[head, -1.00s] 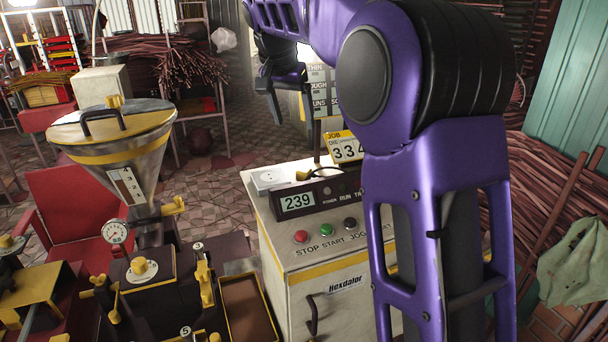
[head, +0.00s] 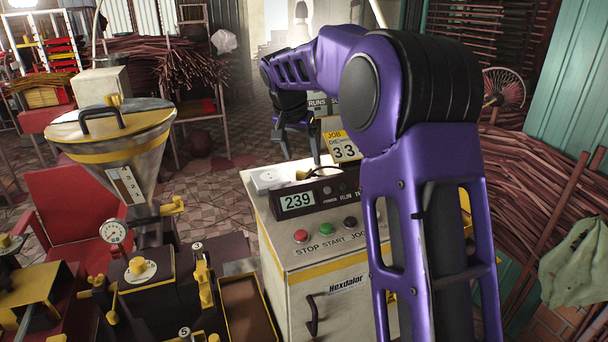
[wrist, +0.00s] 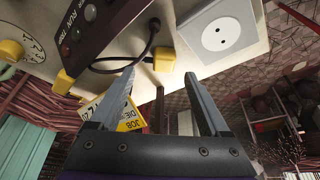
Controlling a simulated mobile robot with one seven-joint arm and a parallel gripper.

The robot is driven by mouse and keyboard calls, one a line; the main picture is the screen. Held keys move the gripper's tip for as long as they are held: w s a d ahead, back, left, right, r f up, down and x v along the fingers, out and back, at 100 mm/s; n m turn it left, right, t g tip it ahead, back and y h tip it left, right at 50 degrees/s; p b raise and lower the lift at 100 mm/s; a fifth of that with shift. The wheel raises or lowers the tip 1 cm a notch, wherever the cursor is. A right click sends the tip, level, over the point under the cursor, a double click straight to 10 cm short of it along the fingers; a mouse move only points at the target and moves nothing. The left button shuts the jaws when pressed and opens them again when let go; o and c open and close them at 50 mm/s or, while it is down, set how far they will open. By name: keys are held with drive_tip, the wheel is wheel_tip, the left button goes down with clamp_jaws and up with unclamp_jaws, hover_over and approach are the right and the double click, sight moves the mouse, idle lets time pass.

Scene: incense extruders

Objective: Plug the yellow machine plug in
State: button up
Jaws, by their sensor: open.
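The yellow plug (wrist: 164,59) lies on the pale top of the machine cabinet, with a black cable (wrist: 130,58) curving from it towards the control box. In the head view the plug (head: 302,175) shows small, just behind the control box. The white round-faced socket (wrist: 215,35) is in a square plate beside the plug; in the head view it (head: 268,178) sits to the plug's left. My gripper (wrist: 160,77) is open and empty. Its fingers point at the cabinet top, with the plug seen between and beyond the tips. In the head view my gripper (head: 302,159) hangs above the plug, apart from it.
The control box (head: 310,197) with its 239 display stands in front of the plug. A yellow job card (head: 341,146) stands close to my gripper's right. A metal hopper (head: 112,140) is at the left. Bundled sticks (head: 520,190) fill the right side.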

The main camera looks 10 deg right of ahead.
sight(303, 170)
drive_tip(key=shift+a+x, duration=0.15)
drive_tip(key=shift+x, duration=1.15)
drive_tip(key=shift+a+x, duration=0.2)
drive_tip(key=shift+x, duration=1.1)
drive_tip(key=shift+w, duration=0.15)
drive_tip(key=shift+c, duration=0.3)
clamp_jaws()
